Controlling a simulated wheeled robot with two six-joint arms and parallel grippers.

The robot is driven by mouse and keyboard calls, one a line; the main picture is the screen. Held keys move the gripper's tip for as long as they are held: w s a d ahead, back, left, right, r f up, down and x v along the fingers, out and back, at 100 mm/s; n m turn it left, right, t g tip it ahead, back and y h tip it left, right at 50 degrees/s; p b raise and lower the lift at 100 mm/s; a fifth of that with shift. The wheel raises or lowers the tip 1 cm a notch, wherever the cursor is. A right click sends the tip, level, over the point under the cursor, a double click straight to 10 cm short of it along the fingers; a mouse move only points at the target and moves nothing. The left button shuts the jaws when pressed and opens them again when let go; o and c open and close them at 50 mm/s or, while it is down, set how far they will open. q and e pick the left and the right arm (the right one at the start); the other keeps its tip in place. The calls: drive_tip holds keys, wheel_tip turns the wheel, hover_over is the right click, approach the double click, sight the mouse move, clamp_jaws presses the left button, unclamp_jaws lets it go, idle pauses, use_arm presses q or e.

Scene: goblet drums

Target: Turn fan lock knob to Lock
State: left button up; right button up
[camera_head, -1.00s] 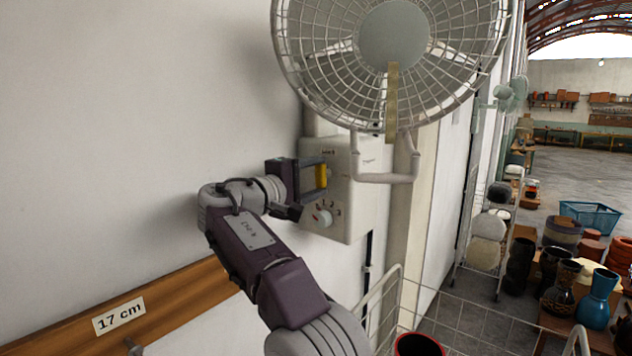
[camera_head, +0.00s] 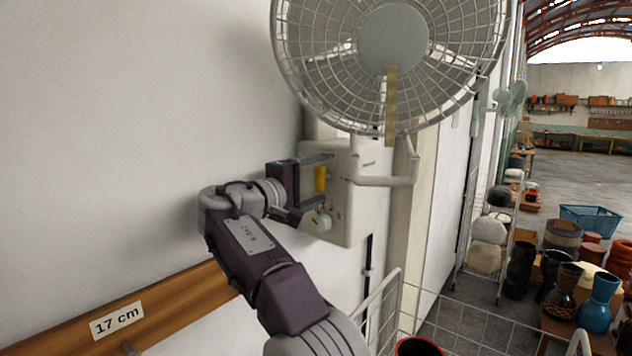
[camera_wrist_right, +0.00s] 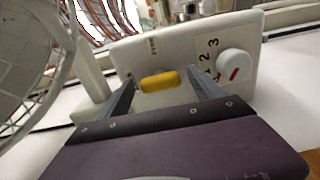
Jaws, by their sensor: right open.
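The fan's off-white control box (camera_head: 350,215) is on the wall below the round fan cage. A yellow knob (camera_head: 321,179) stands out from its face, its long side upright in the head view. My right gripper (camera_head: 327,178) is open, with one finger above the knob and one below. In the right wrist view the yellow knob (camera_wrist_right: 159,82) lies between the open fingers (camera_wrist_right: 162,78), with gaps at both sides. Lettering by the knob is too small to read or hidden. My left gripper is out of view.
A white speed dial (camera_wrist_right: 235,65) with a red mark and numbers sits beside the yellow knob, close to one finger. The fan cage (camera_head: 390,70) hangs above. A white wire rack (camera_head: 385,310) stands below right. Pots (camera_head: 598,298) stand farther right.

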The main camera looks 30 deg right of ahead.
drive_tip(key=shift+a, duration=0.1)
drive_tip(key=shift+s+a+f, duration=0.1)
drive_tip(key=shift+s+a, duration=0.05)
drive_tip(key=shift+a, duration=0.2)
drive_tip(key=b+v, duration=0.1)
drive_tip(key=v, duration=0.7)
drive_tip(key=shift+b, duration=0.35)
drive_tip(key=shift+s, duration=0.1)
